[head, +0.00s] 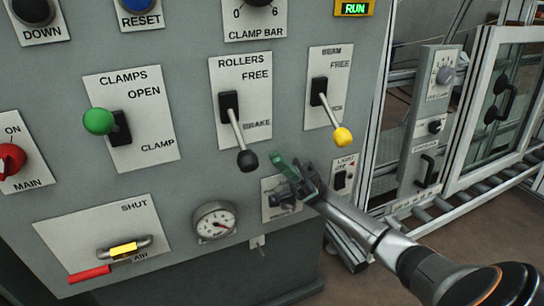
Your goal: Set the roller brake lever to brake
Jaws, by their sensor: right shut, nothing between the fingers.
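The roller lever is on a white plate (220,72) marked ROLLERS, with FREE above and BRAKE below. Its metal stem slants down from a black slot to a black knob (247,161), which sits low, below the BRAKE lettering. My right gripper (282,166) is in front of the panel, just right of and slightly below the black knob, apart from it in the picture. Its green-tipped fingers are shut with nothing between them. It hides part of a small plate behind it. My left gripper is not in view.
The beam lever with a yellow knob (342,137) stands just above right of my gripper. A green-knobbed clamps lever (99,121) is to the left. A roller conveyor (500,190) runs at right.

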